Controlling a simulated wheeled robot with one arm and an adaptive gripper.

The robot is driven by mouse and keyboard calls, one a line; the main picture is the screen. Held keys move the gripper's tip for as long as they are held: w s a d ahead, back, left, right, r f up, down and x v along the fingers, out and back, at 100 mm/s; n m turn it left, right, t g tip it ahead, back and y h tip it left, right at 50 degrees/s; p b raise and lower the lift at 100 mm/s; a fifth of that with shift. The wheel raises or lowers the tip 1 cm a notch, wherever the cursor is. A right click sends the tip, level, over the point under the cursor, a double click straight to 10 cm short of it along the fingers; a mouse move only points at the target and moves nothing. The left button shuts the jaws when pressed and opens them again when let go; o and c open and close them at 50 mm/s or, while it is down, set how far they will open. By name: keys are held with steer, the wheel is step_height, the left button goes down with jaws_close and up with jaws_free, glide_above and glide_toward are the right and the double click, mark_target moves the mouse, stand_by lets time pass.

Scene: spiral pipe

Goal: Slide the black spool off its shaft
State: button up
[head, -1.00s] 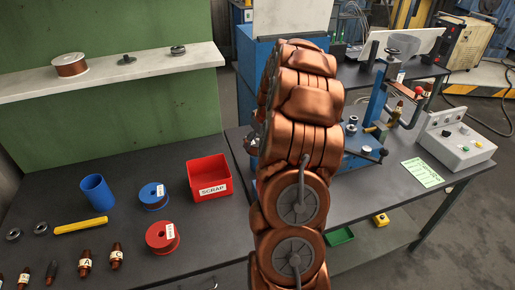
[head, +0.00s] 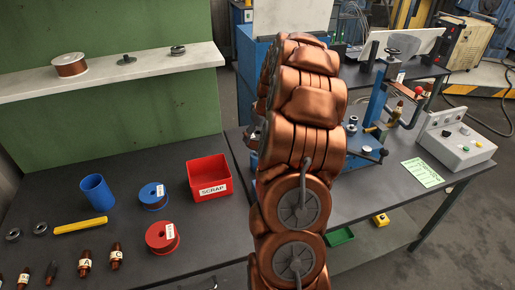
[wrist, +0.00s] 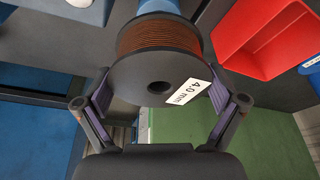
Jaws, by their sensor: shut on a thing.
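The black spool (wrist: 150,72), wound with copper-brown wire and labelled "4.0 mm", fills the middle of the wrist view. My gripper (wrist: 160,102) is shut on it, with one purple-padded finger on each side of its near flange. The centre hole of that flange looks dark, with no shaft end poking out. A blue rounded part (wrist: 156,6) shows right behind the spool. I cannot tell whether the spool is still around a shaft. In the head view my copper-coloured arm hides the spool and nearly all of my gripper.
The red scrap bin (head: 209,178) stands on the dark bench, left of my arm; it also shows in the wrist view (wrist: 270,35). A blue machine (head: 365,150) stands at right.

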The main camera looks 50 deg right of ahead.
steer(key=shift+r, duration=2.2)
steer(key=shift+r, duration=0.15)
